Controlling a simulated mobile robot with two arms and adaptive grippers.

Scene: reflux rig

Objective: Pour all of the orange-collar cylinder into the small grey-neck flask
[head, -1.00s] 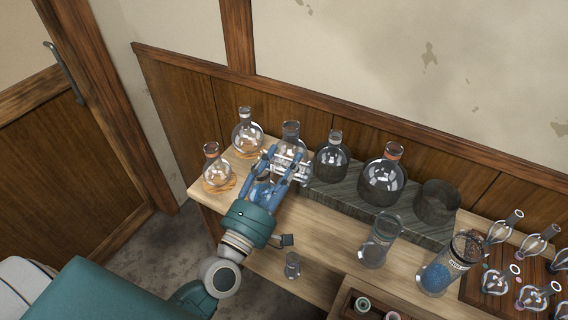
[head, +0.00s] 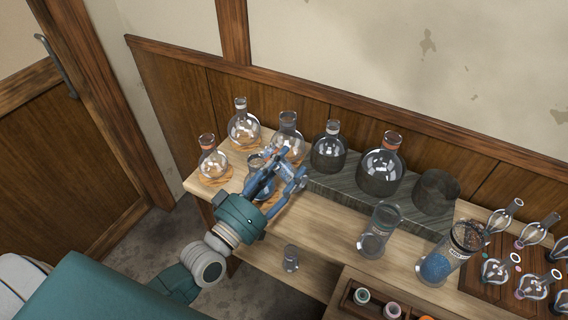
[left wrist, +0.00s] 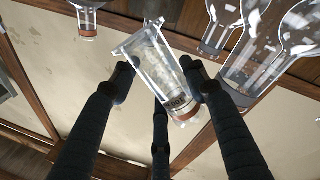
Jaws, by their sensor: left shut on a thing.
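My left gripper (head: 290,176) is shut on a clear glass cylinder with an orange-brown collar, which shows tilted between the fingers in the left wrist view (left wrist: 160,65). In the head view the fingers partly hide it, and I cannot tell how much liquid it holds. Small round flasks stand on cork rings close by: one with a pale neck (head: 242,124), one with a greyish neck (head: 288,128), and one with an orange neck (head: 213,163). Another glass vessel (head: 257,168) is partly hidden behind the gripper. My right gripper is not in view.
A grey raised shelf holds a dark flask (head: 328,153), a larger orange-neck flask (head: 380,172) and a dark pot (head: 435,192). Glassware lies on a rack at right.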

